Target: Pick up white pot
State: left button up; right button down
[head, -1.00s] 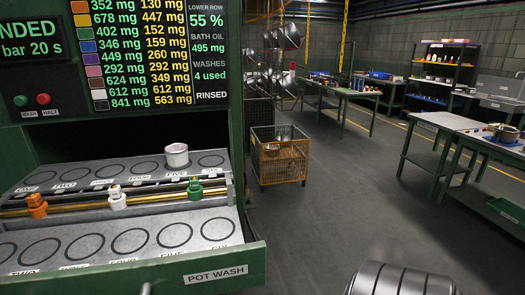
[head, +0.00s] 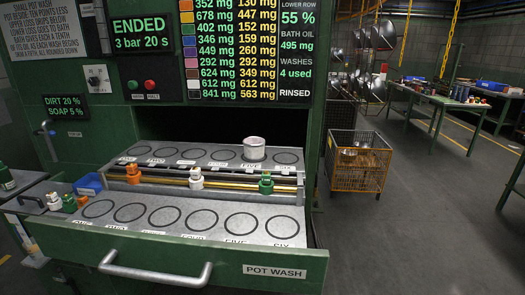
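The white pot (head: 254,149) stands upright on the upper row of the pulled-out pot wash drawer (head: 200,250), at the spot labelled FIVE. It is the only pot on the drawer; the other marked circles that show are empty. Neither of my grippers is in the head view, so nothing is seen touching the pot.
A rail with an orange (head: 133,174), a white (head: 196,179) and a green fitting (head: 265,183) runs between the drawer's rows. The drawer handle (head: 155,275) juts out in front. A wire cart (head: 358,165) stands at right. The floor right of the drawer is clear.

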aim_at(254, 147)
jog(key=u, duration=1.85)
jog(key=i, duration=1.05)
jog(key=z, duration=2.05)
